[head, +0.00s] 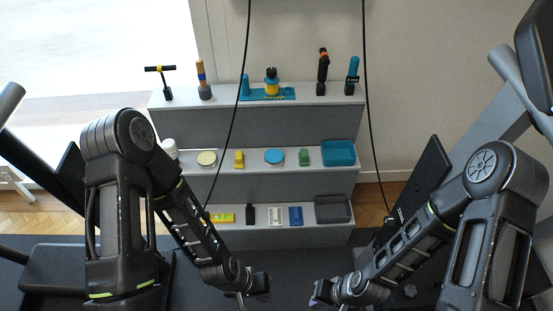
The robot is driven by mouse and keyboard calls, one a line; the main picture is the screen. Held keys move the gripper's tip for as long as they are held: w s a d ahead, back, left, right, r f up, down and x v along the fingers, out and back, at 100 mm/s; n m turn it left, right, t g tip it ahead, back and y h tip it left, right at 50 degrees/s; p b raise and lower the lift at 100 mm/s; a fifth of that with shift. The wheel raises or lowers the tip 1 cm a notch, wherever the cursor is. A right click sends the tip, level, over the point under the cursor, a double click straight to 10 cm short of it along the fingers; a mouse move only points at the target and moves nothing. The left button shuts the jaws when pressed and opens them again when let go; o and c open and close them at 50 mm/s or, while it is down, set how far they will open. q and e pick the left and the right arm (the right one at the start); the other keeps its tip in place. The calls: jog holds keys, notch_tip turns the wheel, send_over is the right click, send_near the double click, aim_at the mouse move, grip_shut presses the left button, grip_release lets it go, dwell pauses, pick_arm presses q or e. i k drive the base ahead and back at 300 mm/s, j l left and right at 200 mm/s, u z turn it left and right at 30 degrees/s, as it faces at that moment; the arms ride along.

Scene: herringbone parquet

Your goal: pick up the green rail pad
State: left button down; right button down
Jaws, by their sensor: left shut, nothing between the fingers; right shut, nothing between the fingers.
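The green rail pad (304,157) appears to be the small green block on the middle step of the grey shelf (255,126). It sits between a blue round tin (274,156) and a teal tray (339,152). My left gripper (259,284) is shut and empty, low in front of the shelf. My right gripper (321,293) is also shut and empty, to the right of the left one. Both are well below the green pad in the picture and apart from it. Their fingertips are small and hard to make out.
A yellow piece (239,159) and a cream-lidded tin (207,158) share the middle step. Upright tools, including a T-handled one (160,80), stand on top. The bottom step holds several small items and a dark tray (332,208). Two black cables (371,120) hang before the shelf.

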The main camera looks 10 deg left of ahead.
aim_at(303, 157)
jog(key=i+u, duration=0.3)
jog(key=u, duration=0.15)
jog(key=i+l+u, duration=0.1)
jog(key=i+u, duration=0.15)
jog(key=u, duration=0.15)
jog(key=i+l+u, duration=0.2)
jog(key=u, duration=0.25)
jog(key=i, duration=0.1)
